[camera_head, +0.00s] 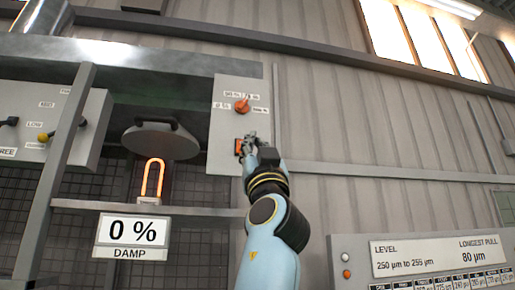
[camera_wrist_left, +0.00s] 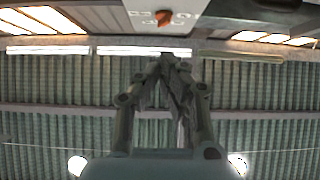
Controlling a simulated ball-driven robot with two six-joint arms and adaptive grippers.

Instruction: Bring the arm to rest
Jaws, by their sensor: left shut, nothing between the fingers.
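My left arm (camera_head: 268,225) reaches up in the head view. Its left gripper (camera_head: 249,140) is shut and empty, in front of the lower part of a pale control panel (camera_head: 226,92). An orange knob (camera_head: 242,106) sits on that panel just above the fingertips. In the left wrist view the shut fingers (camera_wrist_left: 170,62) point toward the top, and the orange knob (camera_wrist_left: 164,18) shows beyond them, apart from them. An orange-red part (camera_head: 239,148) shows beside the fingers, partly hidden. My right gripper is in neither view.
A glowing heating element (camera_head: 153,180) stands on a shelf (camera_head: 190,210) under a round grey lid (camera_head: 160,138). A sign (camera_head: 131,231) reads 0 % DAMP. A second panel with knobs (camera_head: 42,137) is at left. A level board (camera_head: 440,254) stands lower right. The wall area right of my arm is clear.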

